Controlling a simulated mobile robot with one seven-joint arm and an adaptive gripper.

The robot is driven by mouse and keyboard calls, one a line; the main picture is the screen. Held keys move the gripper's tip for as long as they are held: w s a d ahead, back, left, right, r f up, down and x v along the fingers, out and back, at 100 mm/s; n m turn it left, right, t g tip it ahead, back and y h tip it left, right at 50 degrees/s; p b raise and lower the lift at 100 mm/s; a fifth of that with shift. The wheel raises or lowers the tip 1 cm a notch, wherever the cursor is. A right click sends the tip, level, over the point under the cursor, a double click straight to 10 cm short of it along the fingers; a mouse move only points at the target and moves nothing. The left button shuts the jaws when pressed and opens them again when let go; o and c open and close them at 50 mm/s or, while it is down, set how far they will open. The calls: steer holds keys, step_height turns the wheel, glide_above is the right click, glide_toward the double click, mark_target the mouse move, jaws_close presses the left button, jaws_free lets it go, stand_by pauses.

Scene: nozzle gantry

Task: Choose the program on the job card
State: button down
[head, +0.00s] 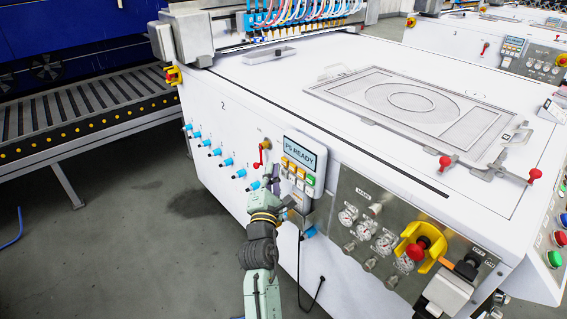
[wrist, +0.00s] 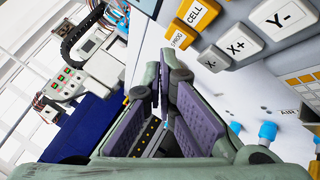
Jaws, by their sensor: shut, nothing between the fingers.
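The control panel (head: 317,191) hangs on the front face of the white machine. Its screen (head: 301,153) reads what looks like "P5 READY". Below it are orange, white and green keys. I cannot make out a readable job card.
A red-handled valve (head: 263,150) sits close left of the panel. Several blue fittings (head: 216,152) run along the machine face. A gauge plate with a yellow-collared red stop button (head: 418,250) is to the right. A framed plate (head: 420,104) lies on the tabletop. A roller conveyor (head: 85,104) stands left.

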steer(key=shift+w+d+r, duration=0.1)
steer(key=shift+d, duration=0.05)
steer(key=shift+w+d+p, duration=0.15)
steer(key=shift+d+p, duration=0.05)
steer(key=shift+p, duration=0.3)
steer(key=shift+w+d+p, duration=0.35)
steer(key=shift+d+p, duration=0.1)
steer(key=shift+d, duration=0.05)
stand_by(1.0)
steer(key=shift+s+a+b, duration=0.5)
steer(key=shift+s+a, duration=0.1)
steer(key=shift+a, duration=0.2)
steer(key=s+a+b, duration=0.1)
steer(key=a, duration=0.1)
steer(key=s+a+b, duration=0.1)
steer(key=s+a, duration=0.1)
stand_by(0.4)
